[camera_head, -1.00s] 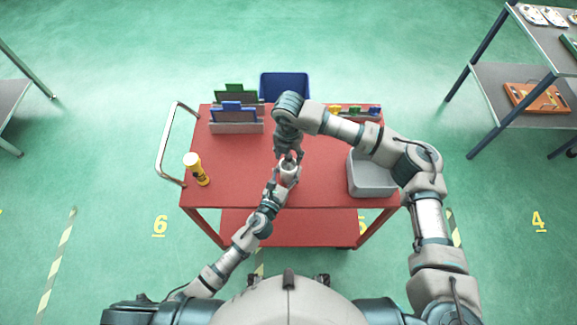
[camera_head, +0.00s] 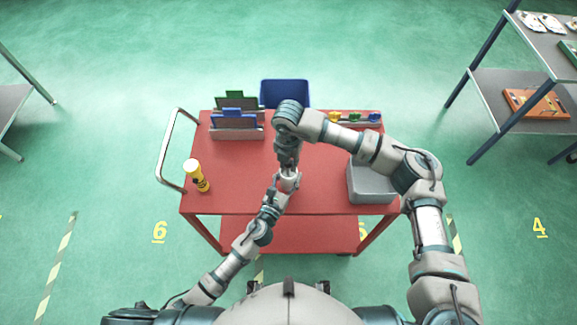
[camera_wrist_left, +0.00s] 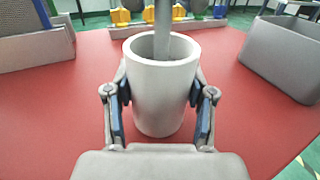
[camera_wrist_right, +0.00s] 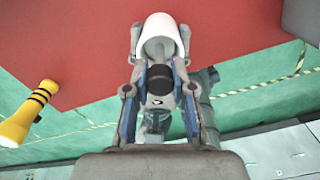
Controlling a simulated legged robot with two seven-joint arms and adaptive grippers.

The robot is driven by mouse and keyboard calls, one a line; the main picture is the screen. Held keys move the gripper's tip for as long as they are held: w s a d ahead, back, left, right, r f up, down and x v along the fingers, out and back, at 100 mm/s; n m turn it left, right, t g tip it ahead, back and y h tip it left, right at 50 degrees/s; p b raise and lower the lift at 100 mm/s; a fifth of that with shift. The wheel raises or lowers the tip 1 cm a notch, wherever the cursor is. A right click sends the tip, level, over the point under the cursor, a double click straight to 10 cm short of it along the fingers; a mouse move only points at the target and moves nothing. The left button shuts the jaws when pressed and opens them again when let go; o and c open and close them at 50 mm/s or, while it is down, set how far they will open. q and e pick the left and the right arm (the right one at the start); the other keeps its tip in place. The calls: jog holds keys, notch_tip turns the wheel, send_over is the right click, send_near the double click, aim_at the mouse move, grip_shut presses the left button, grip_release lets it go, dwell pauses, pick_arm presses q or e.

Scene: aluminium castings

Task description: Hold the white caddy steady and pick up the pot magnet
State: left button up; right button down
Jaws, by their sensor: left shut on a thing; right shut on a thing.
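The white caddy (camera_wrist_left: 160,90), a round cup, stands upright near the front middle of the red cart top. It also shows in the head view (camera_head: 289,182) and the right wrist view (camera_wrist_right: 160,28). My left gripper (camera_wrist_left: 161,95) is shut around its sides. My right gripper (camera_wrist_right: 159,75) is directly above the caddy, pointing down, shut on the pot magnet. The magnet shows as a grey post (camera_wrist_left: 163,35) rising from inside the caddy; its lower end is hidden by the wall. A dark part shows between the right fingers.
On the cart (camera_head: 235,180) are a yellow-black torch (camera_head: 197,176) at left, a grey bin (camera_head: 371,182) at right, upright blue and green holders (camera_head: 236,122) at back left, and a rack of coloured pieces (camera_head: 352,117) at back right. A blue bin (camera_head: 285,93) is behind.

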pick_arm(q)
jog(key=shift+f, duration=0.1)
pick_arm(e)
notch_tip(320, 180, up, 10)
jog(key=shift+f, duration=0.2)
pick_arm(q)
jog(key=o, duration=1.3)
jog(key=v, duration=1.2)
jog(key=shift+s, duration=0.1)
pick_arm(e)
jog(key=shift+f, duration=0.1)
